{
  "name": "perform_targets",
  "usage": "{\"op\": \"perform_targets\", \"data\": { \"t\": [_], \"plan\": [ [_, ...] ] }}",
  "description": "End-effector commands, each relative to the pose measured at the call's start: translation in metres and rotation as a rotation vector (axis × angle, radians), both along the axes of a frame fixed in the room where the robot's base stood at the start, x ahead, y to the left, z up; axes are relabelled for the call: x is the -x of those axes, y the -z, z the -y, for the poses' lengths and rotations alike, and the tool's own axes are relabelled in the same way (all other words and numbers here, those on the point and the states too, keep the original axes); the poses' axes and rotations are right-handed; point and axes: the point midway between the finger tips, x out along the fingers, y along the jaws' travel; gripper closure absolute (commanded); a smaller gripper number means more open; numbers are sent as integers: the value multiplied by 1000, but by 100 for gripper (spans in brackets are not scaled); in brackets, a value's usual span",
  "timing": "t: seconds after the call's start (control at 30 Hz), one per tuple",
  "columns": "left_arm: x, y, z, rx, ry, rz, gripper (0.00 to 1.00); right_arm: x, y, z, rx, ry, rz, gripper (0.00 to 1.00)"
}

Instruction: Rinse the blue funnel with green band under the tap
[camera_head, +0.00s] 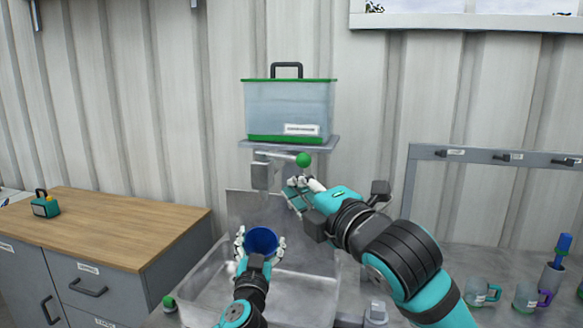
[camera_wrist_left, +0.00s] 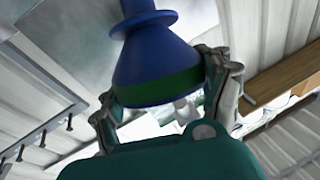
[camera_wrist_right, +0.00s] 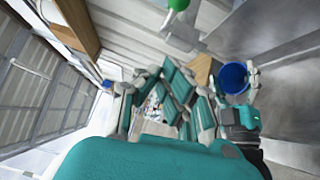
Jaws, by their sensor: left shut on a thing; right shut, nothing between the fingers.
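The blue funnel (camera_head: 261,240) is held over the sink by my left gripper (camera_head: 259,250), its wide mouth facing up toward the head camera. In the left wrist view the funnel (camera_wrist_left: 155,55) shows a green band (camera_wrist_left: 155,91) at its wide rim, with the fingers pressed on both sides. The tap (camera_head: 263,173) is on the wall below the tank, with a green ball (camera_head: 303,159) on its lever. My right gripper (camera_head: 298,191) is shut and empty, just below the green ball. No water is visible. The funnel's mouth also shows in the right wrist view (camera_wrist_right: 233,78).
A metal sink (camera_head: 205,285) lies under the tap. A water tank (camera_head: 288,108) with green lid stands on a shelf above. A wooden-topped cabinet (camera_head: 110,225) is at left. Mugs (camera_head: 480,292) and a rack (camera_head: 480,155) are at right.

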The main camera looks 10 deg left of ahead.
Motion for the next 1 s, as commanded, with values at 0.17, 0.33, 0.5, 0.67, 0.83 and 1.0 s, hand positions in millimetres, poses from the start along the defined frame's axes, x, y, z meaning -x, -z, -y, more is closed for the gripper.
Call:
{"op": "perform_targets", "data": {
  "t": [0.17, 0.33, 0.5, 0.67, 0.83, 1.0],
  "plan": [
    [0, 0, 0, 0, 0, 0, 51, -26, -1, -26, -4, -2, -6, 100],
    [0, 0, 0, 0, 0, 0, 51, -53, -3, -51, -4, -1, -5, 100],
    [0, 0, 0, 0, 0, 0, 51, -77, -5, -47, -3, 3, -4, 100],
    [0, 0, 0, 0, 0, 0, 51, -90, -7, -38, -3, 2, -3, 100],
    [0, 0, 0, 0, 0, 0, 51, -94, -8, -35, -4, 0, -2, 100],
    [0, 0, 0, 0, 0, 0, 51, -94, -8, -35, -4, 0, -2, 100]
  ]
}}
